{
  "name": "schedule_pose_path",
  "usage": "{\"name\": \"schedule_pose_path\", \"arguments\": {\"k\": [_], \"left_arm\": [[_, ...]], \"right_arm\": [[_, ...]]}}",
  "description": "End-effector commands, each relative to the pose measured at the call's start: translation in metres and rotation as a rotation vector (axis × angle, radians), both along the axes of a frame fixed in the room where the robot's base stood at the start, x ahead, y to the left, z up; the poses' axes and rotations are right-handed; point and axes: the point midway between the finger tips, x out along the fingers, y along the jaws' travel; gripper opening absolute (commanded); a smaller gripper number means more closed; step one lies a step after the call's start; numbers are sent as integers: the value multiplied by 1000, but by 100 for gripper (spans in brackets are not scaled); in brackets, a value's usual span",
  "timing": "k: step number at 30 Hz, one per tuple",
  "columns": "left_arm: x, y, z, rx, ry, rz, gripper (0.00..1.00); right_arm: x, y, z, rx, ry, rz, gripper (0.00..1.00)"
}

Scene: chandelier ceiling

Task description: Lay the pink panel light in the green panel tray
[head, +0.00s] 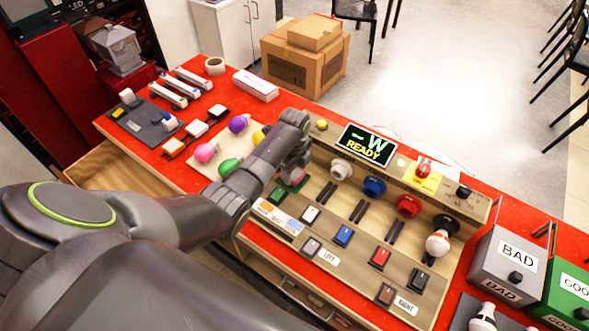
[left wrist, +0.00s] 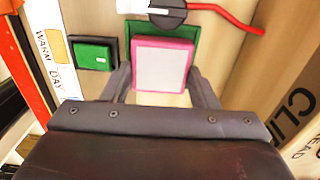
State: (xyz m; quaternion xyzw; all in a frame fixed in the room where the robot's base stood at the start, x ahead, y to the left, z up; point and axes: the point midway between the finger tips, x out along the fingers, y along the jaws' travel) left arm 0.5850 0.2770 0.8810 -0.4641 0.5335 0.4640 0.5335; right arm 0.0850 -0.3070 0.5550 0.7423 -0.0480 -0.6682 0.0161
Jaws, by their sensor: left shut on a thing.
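The pink panel light (left wrist: 161,65) is a flat square with a pink rim and a pale face. My left gripper (left wrist: 160,88) is shut on it, one finger at each side, in the left wrist view. The green panel tray (left wrist: 195,35) shows behind and around the light's far edge. I cannot tell whether the light touches the tray. In the head view my left gripper (head: 297,172) is over the left end of the wooden test console, and mostly hides light and tray. My right gripper is not in view.
The wooden console (head: 330,262) carries a green switch (head: 277,194), several coloured sockets and a screen reading READY (head: 367,147). Loose coloured bulbs (head: 238,123) lie left of my arm. Grey BAD (head: 497,262) and green GOOD (head: 569,290) bins stand at the right.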

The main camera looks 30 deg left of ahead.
Motion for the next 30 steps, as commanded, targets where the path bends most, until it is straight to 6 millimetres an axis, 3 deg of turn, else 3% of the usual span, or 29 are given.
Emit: {"name": "schedule_pose_path", "arguments": {"k": [26, 27, 30], "left_arm": [[0, 0, -9, 0, 0, 0, 31], [0, 0, -9, 0, 0, 0, 55], [0, 0, -9, 0, 0, 0, 68]], "right_arm": [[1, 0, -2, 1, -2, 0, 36], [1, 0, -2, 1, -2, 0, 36], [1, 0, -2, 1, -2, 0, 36]]}}
